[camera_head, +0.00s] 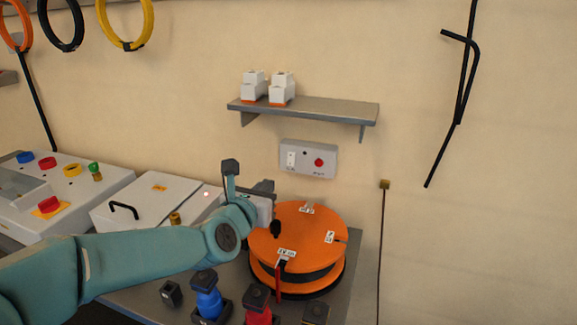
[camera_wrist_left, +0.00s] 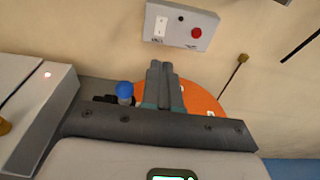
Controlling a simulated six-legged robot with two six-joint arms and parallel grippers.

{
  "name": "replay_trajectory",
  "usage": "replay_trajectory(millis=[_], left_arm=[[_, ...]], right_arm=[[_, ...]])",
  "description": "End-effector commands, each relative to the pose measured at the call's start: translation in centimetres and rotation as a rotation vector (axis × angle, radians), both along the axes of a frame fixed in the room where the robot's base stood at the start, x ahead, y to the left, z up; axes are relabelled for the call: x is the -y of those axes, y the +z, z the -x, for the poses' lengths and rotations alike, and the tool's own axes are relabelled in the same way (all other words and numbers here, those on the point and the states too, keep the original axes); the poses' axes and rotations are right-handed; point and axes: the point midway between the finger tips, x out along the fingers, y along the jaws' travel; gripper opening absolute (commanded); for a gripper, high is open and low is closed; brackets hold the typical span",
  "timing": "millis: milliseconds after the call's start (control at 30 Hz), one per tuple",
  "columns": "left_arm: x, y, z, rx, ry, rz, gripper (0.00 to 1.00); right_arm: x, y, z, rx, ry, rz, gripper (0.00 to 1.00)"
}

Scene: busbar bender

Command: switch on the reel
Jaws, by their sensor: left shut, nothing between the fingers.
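The orange reel (camera_head: 318,228) lies on the grey bench under the wall, with a dark band around its middle and white labels. Above it, a grey wall box (camera_head: 326,171) carries a white rocker switch (camera_head: 291,159) and a red button (camera_head: 319,162). The wrist view shows the rocker switch (camera_wrist_left: 161,26) and the red button (camera_wrist_left: 196,33) beyond the fingers. My left gripper (camera_head: 265,186) is over the back left of the reel. Its fingers (camera_wrist_left: 163,72) are shut and empty, pointing at the wall below the box, apart from it. My right gripper is not in view.
A grey shelf (camera_head: 330,108) with white-and-orange blocks is above the box. A white case (camera_head: 135,217) and a control panel (camera_head: 60,183) stand left. Blue (camera_head: 208,300) and red (camera_head: 257,316) items stand in front of the reel. The wall to the right is mostly clear.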

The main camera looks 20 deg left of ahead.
Motion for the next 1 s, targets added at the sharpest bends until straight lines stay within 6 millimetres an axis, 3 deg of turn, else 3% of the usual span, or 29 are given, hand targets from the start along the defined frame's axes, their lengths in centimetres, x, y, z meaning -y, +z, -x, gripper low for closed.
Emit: replay_trajectory(millis=[367,1000], left_arm=[[0.0,0.0,-0.4,-0.001,0.0,0.0,0.0],[0.5,-1.8,-12.5,-0.002,0.0,0.0,0.0]], right_arm=[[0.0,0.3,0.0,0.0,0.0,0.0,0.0],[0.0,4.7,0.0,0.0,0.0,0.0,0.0]])
